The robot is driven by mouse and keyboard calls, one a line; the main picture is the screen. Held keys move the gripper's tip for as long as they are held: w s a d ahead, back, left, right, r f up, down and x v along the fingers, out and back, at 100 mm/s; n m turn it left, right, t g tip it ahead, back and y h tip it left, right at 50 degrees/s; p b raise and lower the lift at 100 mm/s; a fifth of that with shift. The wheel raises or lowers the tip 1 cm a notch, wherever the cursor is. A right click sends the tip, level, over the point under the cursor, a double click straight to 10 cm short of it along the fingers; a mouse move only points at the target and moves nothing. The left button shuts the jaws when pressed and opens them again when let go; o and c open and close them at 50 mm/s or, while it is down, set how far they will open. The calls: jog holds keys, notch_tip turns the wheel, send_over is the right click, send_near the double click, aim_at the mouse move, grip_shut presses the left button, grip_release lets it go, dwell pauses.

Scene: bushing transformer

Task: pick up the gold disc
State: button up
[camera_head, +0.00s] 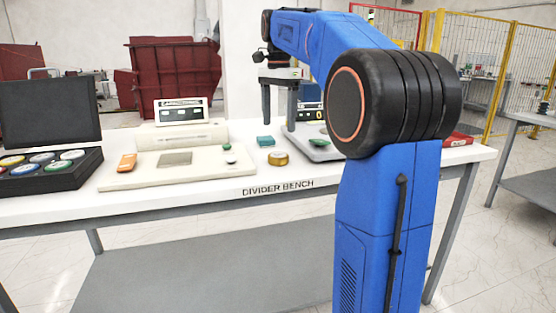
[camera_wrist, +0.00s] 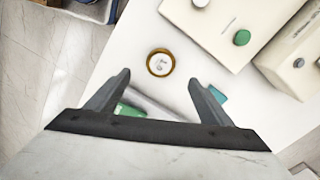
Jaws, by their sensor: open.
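The gold disc (camera_head: 278,158) lies flat on the white bench, right of the cream device in the head view. In the wrist view the gold disc (camera_wrist: 160,63) shows a gold rim and a pale top with a dark mark. My gripper (camera_wrist: 158,82) is open and empty, its two dark fingers spread wide. The disc shows beyond and between the fingertips, apart from them.
The white bench (camera_head: 60,208) carries a cream device (camera_head: 150,178) with an orange item (camera_head: 127,162), a teal block (camera_head: 264,141), a scale (camera_head: 312,152) with a green disc, and a black case (camera_head: 60,180) of coloured discs. Bare bench lies in front of the gold disc.

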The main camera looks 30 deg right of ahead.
aim_at(278, 155)
notch_tip(278, 155, down, 11)
jog(key=shift+r, duration=0.2)
dwell(0.4)
jog(key=shift+w, duration=0.1)
jog(key=c, duration=1.4)
